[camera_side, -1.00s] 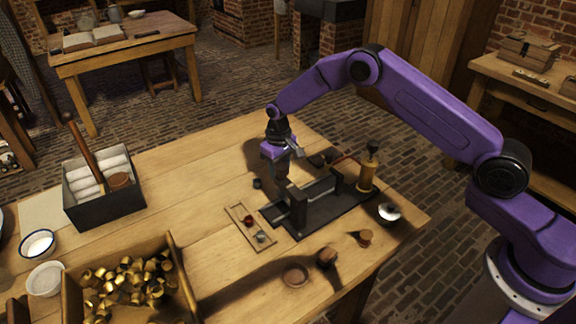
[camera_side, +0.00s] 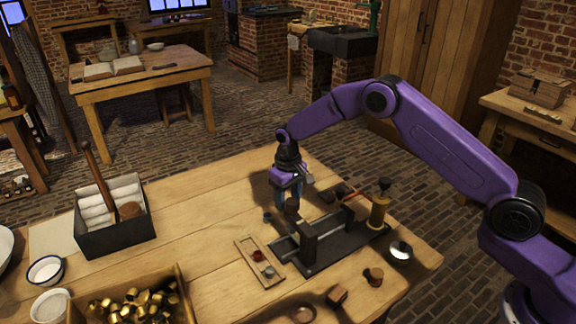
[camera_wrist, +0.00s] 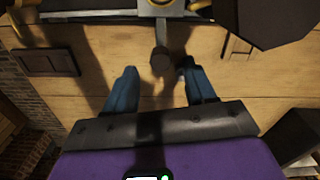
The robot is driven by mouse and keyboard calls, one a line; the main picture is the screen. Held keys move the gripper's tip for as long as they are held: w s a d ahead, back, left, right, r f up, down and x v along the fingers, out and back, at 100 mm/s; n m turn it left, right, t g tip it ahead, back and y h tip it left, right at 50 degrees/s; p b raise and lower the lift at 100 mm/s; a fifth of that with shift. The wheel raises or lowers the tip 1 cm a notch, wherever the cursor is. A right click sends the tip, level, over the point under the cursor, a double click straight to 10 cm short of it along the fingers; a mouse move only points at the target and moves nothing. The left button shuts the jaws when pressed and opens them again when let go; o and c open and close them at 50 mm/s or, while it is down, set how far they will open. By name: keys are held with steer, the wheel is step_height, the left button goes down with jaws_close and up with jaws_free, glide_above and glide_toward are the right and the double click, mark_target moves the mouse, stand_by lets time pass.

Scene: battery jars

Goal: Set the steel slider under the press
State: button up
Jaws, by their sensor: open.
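The press (camera_side: 330,238) stands on a dark base, with an upright block near my gripper and a brass column at its far right. My gripper (camera_side: 288,203) is open and empty at the left end of the press. In the wrist view my gripper (camera_wrist: 160,76) has its two blue fingers spread apart. A grey bar with a dark round knob, probably the steel slider (camera_wrist: 162,62), points toward the gap between the fingertips. The knob is not held. The slider's far end leads to a brass-ringed part at the top edge; its seat under the press is not clear.
A wooden tray (camera_side: 244,248) with small red and grey pieces lies left of the press. A white cup (camera_side: 400,252) and small wooden pieces lie to the right and front. A black box (camera_side: 112,237) and a crate of brass pieces (camera_side: 180,277) stand left.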

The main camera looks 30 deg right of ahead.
step_height(320, 180, up, 14)
steer(key=shift+r, duration=0.15)
steer(key=shift+r, duration=0.15)
stand_by(0.4)
step_height(320, 180, down, 17)
steer(key=shift+f, duration=0.2)
stand_by(0.5)
steer(key=shift+a, duration=0.1)
jaws_close()
